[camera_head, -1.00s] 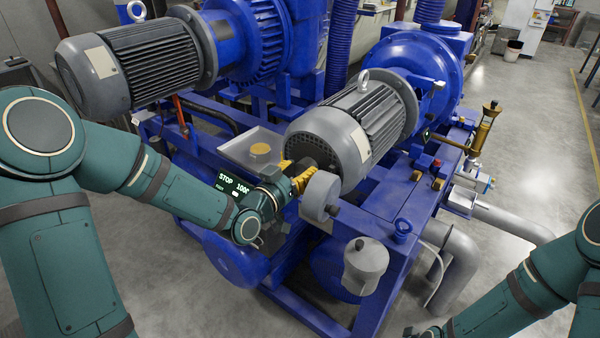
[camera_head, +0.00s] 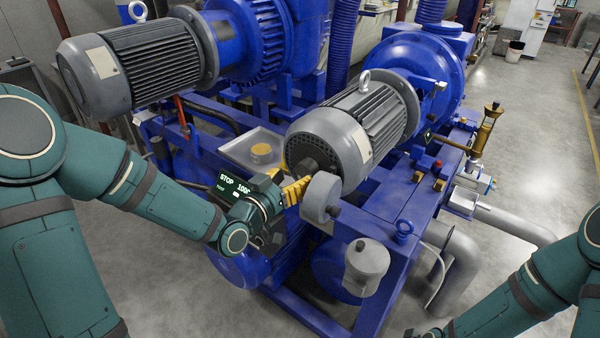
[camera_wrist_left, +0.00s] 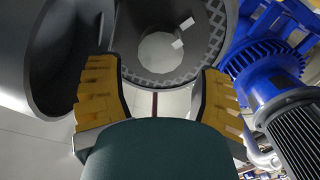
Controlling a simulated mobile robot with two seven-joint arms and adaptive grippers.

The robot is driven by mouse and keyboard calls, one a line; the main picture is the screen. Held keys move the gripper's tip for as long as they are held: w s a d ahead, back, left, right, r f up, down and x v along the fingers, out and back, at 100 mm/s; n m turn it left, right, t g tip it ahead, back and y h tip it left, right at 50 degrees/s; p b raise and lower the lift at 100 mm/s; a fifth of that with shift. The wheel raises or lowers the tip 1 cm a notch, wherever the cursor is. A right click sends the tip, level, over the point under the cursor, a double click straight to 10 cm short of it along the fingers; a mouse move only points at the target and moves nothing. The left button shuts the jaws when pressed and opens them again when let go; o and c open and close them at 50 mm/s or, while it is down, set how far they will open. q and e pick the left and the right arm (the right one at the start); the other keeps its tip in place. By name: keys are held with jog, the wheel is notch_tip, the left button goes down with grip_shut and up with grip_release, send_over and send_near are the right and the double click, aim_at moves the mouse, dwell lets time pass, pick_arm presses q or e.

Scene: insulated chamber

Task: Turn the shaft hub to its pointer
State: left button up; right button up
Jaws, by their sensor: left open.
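The shaft hub (camera_head: 308,166) is a dark round end at the near face of the grey front motor (camera_head: 338,135). In the left wrist view it shows as a pale disc (camera_wrist_left: 158,52) inside a dark ring with a cross-hatched rim. Two small white marks show there, one by the disc and one higher on the right; they look out of line. Which one is the pointer I cannot tell. My left gripper (camera_head: 292,190) is open and empty just in front of the hub. Its yellow fingers (camera_wrist_left: 158,72) stand on either side, apparently apart from it. My right gripper is out of view.
A grey drum (camera_head: 320,197) stands close to the right of my left fingers, and a grey canister (camera_head: 366,262) is nearer. A tray (camera_head: 244,152) lies left of the motor. A second motor (camera_head: 140,65) stands behind.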

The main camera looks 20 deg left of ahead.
pick_arm(q)
jog(key=shift+v, duration=2)
